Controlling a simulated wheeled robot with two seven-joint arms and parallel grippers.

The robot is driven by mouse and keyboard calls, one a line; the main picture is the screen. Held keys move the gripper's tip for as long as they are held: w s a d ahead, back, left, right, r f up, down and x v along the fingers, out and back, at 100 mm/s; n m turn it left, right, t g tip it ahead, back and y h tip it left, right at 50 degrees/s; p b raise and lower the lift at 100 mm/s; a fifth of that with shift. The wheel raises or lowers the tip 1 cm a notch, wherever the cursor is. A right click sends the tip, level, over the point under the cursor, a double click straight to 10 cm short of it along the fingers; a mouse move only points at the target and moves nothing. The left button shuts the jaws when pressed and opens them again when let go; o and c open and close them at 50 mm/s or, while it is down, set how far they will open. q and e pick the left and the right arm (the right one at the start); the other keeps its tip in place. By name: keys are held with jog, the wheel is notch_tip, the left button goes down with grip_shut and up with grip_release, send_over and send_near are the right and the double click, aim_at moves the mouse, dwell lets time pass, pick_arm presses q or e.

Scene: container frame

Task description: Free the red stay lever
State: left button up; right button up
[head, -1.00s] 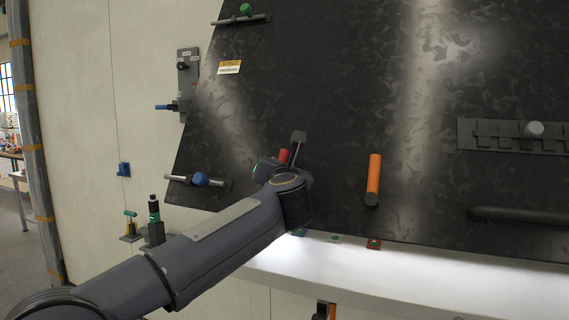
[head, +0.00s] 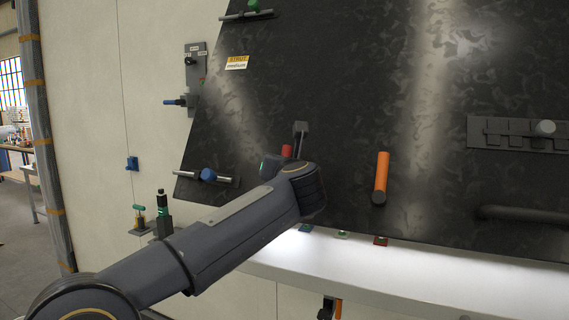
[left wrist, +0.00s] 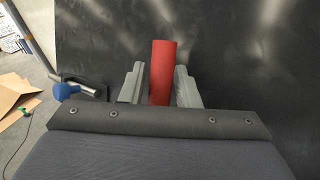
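The red stay lever shows in the left wrist view as a red cylindrical handle (left wrist: 162,72) standing between the two grey fingers of my left gripper (left wrist: 160,84). The fingers are open, one on each side of it, with a thin gap visible on its left; contact on the right is unclear. In the head view only a small red part (head: 287,151) shows above my left wrist, below a grey bracket (head: 301,130) on the dark panel (head: 335,80). My left fingers are hidden there by the arm. My right gripper is in neither view.
An orange handle (head: 381,176) stands out from the panel to the right. A blue-knobbed bolt (head: 208,175) sits left of my wrist, and a slotted grey latch (head: 515,131) far right. A pale ledge (head: 400,265) runs below the panel.

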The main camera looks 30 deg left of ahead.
pick_arm(q)
jog(key=b+v, duration=0.2)
jog(key=v, duration=0.5)
jog(key=shift+s+d, duration=0.25)
jog(key=shift+s, duration=0.05)
dwell(0.4)
